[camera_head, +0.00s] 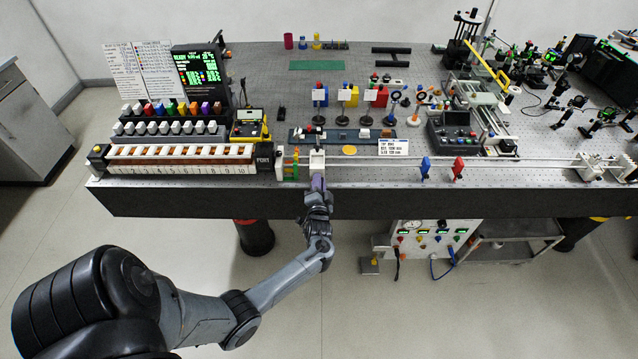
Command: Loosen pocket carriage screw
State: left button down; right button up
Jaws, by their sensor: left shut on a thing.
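A small white carriage (317,158) sits on the long rail (390,159) at the table's front edge, just right of the numbered block row. My left gripper (318,181) reaches up from below and is shut at the front face of this carriage. The part between its fingers is small and mostly hidden by the gripper; its place fits the carriage screw. How far the screw is turned cannot be seen. My right gripper is not in view.
The numbered rack (180,153) is left of the carriage. A blue clamp (426,167) and a red clamp (458,167) stand on the rail to the right. A dark strip (350,134) with small mounts lies behind.

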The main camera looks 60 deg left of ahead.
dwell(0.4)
pick_arm(q)
jog(key=c, duration=1.1)
grip_release()
jog(key=shift+d, duration=0.1)
jog(key=v, duration=1)
jog(key=shift+s+d+p, duration=0.25)
jog(key=shift+s+p, duration=0.05)
jog(key=shift+f, duration=0.1)
